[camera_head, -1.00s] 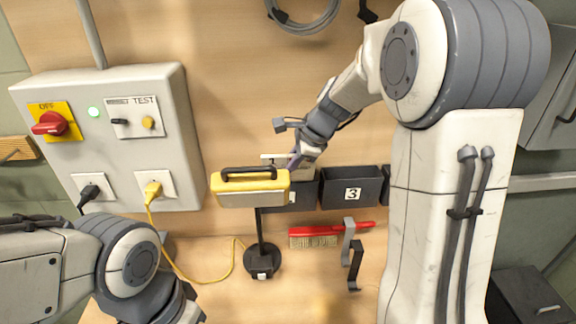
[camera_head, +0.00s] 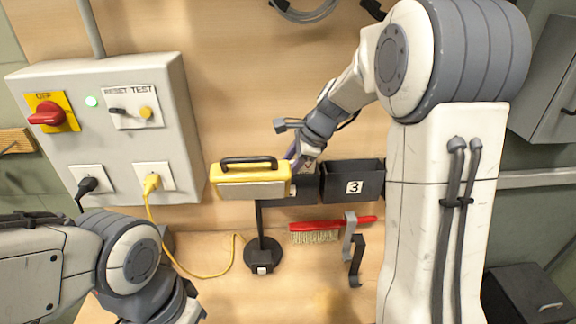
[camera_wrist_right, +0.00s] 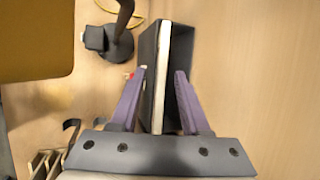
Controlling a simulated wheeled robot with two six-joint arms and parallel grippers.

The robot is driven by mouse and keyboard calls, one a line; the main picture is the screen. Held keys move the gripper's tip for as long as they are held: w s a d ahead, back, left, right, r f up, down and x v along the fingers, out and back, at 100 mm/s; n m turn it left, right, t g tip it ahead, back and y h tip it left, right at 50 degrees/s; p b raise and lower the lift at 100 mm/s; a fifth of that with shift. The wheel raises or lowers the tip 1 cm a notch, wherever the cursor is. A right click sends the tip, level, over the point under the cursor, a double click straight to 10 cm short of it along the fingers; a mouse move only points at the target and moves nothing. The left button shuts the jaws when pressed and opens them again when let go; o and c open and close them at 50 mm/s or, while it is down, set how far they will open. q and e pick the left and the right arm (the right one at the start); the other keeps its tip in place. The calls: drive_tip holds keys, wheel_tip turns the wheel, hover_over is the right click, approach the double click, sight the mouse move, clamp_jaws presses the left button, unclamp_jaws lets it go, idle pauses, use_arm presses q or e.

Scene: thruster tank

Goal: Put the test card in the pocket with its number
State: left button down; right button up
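The test card shows edge-on as a thin pale strip (camera_wrist_right: 162,60) in the right wrist view. It stands inside a dark pocket (camera_wrist_right: 147,50), between the fingers of my right gripper (camera_wrist_right: 162,72). The purple fingers are apart, with a gap on each side of the card. In the head view my right gripper (camera_head: 294,160) is at the pocket left of the number 3 pocket (camera_head: 353,183). That left pocket's label is mostly hidden behind the yellow case, so I cannot read its number. The card's number is not readable. My left gripper's fingers are out of the picture.
A yellow case (camera_head: 250,178) with a black handle stands just left of the right gripper. A black stand (camera_head: 262,252), a red brush (camera_head: 318,228) and hooks (camera_head: 354,255) are below the pockets. A grey switch box (camera_head: 105,135) with plugged cables is at the left.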

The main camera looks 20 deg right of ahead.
drive_tip(key=v, duration=1)
drive_tip(key=shift+r+b, duration=0.25)
drive_tip(key=shift+b, duration=0.2)
idle(0.3)
